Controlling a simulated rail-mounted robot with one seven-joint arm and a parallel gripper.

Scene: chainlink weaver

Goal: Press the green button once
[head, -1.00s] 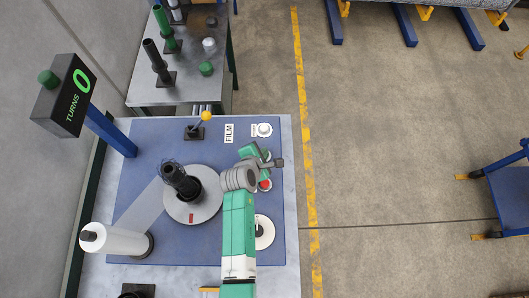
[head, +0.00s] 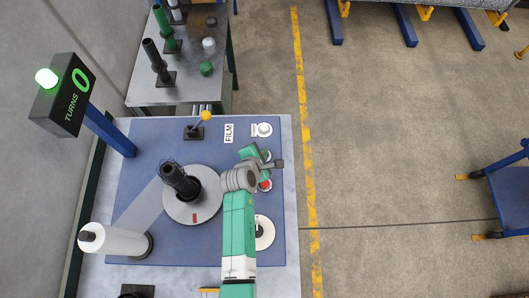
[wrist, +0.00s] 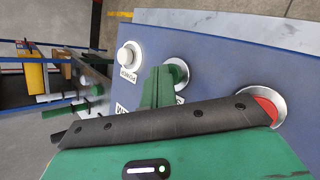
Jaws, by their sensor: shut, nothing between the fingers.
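The green button (wrist: 177,72) sits in a pale round ring on the blue panel in the wrist view. My gripper (wrist: 158,84) is shut and empty, its green fingers over the button's near side and hiding part of it. I cannot tell whether they touch. In the head view my gripper (head: 252,152) is over the right side of the blue panel, and the arm mostly hides the green button. The display (head: 72,95) reads TURNS 0, and the lamp (head: 46,78) on it glows bright green.
The red button (wrist: 265,108) is close by, partly behind my gripper's body. The white power button (wrist: 130,55) is on the other side. A round turntable (head: 180,212) with a dark post, a film roll (head: 118,243) and a yellow-knobbed lever (head: 205,116) stand on the table.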

